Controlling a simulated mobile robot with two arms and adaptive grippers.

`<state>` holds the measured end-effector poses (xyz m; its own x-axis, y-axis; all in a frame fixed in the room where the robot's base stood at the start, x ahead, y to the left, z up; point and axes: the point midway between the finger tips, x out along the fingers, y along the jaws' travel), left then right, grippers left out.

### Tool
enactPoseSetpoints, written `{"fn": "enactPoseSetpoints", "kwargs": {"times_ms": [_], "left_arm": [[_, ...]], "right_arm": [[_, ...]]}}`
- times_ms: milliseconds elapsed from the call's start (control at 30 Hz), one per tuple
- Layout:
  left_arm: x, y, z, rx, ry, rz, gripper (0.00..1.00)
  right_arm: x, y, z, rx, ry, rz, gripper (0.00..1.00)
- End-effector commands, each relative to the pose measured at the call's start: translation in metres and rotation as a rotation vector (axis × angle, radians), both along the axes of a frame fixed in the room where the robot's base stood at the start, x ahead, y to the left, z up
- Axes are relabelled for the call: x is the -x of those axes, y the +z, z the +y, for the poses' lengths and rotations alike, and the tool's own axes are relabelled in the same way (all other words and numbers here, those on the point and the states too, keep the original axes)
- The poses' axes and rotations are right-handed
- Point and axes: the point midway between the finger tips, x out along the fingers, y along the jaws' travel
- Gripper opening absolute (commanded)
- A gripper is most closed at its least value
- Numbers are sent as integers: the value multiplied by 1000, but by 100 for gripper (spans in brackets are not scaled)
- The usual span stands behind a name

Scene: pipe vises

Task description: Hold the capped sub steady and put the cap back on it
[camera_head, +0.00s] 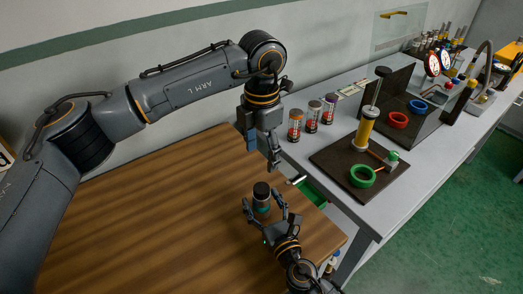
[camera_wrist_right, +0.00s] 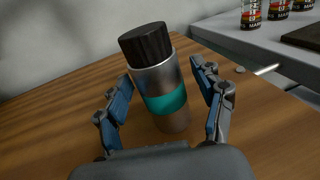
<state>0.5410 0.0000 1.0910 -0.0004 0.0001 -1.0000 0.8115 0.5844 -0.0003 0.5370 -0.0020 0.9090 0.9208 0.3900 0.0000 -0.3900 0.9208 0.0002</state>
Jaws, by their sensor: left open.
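The capped sub (camera_head: 262,200) is a metal cylinder with a teal band, standing on the wooden table. It also shows in the right wrist view (camera_wrist_right: 158,88). The black ribbed cap (camera_head: 261,188) sits on its top; in the right wrist view the cap (camera_wrist_right: 146,43) shows no clear gap below it. I cannot tell whether it is screwed tight. My right gripper (camera_head: 264,211) is open, its fingers (camera_wrist_right: 165,100) on either side of the sub with gaps visible. My left gripper (camera_head: 263,156) is open and empty, pointing down above and slightly behind the cap.
The wooden table (camera_head: 130,220) is otherwise clear to the left. A grey bench (camera_head: 375,215) adjoins at right with several orange-banded cans, a dark board (camera_head: 330,158) with a yellow cylinder (camera_head: 364,130), and a green ring (camera_head: 362,177). A green drawer or bin (camera_head: 312,192) shows below the bench edge.

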Motion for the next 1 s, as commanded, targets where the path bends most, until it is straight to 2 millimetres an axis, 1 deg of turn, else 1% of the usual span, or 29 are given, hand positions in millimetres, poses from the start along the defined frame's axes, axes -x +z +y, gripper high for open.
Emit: {"fn": "enactPoseSetpoints", "kwargs": {"times_ms": [233,367,467,700,800,900,1000], "left_arm": [[0,0,0,0,0,0,65],[0,0,0,0,0,0,65],[0,0,0,0,0,0,65],[0,0,0,0,0,0,65],[0,0,0,0,0,0,65],[0,0,0,0,0,0,65],[0,0,0,0,0,0,65]], "right_arm": [[1,0,0,0,0,0,69],[10,-2,-4,1,0,3,69],[26,-2,-11,2,0,4,69],[74,-2,-31,3,1,3,69],[90,-1,-38,3,1,2,69],[101,-1,-43,3,1,1,69],[108,-1,-46,0,0,1,69]]}}
